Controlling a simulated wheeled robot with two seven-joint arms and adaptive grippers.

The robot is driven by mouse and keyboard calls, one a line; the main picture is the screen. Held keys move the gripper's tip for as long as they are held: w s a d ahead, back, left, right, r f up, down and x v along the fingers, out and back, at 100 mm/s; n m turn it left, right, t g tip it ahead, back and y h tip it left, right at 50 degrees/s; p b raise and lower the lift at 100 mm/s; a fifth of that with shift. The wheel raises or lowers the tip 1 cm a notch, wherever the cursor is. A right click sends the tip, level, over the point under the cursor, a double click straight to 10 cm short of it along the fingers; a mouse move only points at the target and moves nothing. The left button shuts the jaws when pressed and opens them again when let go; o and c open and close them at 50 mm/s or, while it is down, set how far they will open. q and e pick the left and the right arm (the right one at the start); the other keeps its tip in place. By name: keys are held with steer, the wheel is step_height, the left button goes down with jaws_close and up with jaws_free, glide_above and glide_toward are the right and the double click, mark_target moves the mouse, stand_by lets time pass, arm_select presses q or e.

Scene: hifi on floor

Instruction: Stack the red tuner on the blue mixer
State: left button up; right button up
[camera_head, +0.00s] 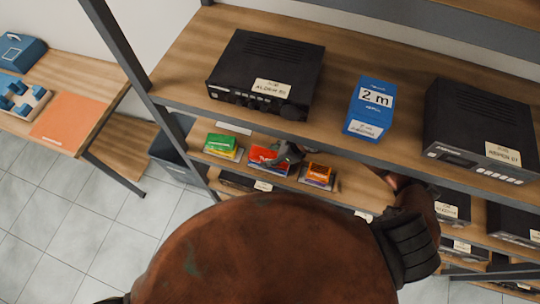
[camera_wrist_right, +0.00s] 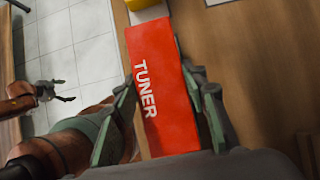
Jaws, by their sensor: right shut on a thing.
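The red tuner (camera_wrist_right: 160,85) is a flat red box with TUNER printed on it. In the right wrist view it lies between the fingers of my right gripper (camera_wrist_right: 168,105), which is shut on it. In the head view the red tuner (camera_head: 262,157) is at the lower shelf, with my right gripper (camera_head: 288,154) at its right end. A bluish edge shows just below it; I cannot tell if this is the blue mixer, and no mixer label is readable. My left gripper (camera_wrist_right: 60,92) shows at the left of the wrist view, open and empty.
A green box (camera_head: 222,143) and an orange box (camera_head: 319,172) flank the tuner on the lower shelf (camera_head: 345,180). The shelf above holds black hi-fi units (camera_head: 268,72) and a blue 2 m box (camera_head: 370,108). A dark shelf post (camera_head: 120,52) stands at left.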

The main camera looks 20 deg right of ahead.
steer(key=o, duration=1.4)
steer(key=shift+o, duration=0.2)
steer(key=shift+r, duration=0.1)
steer(key=shift+s+d+r, duration=0.1)
steer(key=shift+d+r, duration=0.1)
steer(key=shift+r, duration=0.05)
steer(key=s+d, duration=0.2)
steer(key=d, duration=0.1)
steer(key=s+d, duration=0.2)
steer(key=d, duration=0.1)
steer(key=s+d, duration=0.3)
steer(key=d, duration=0.1)
steer(key=shift+r, duration=0.2)
steer(key=shift+r, duration=0.1)
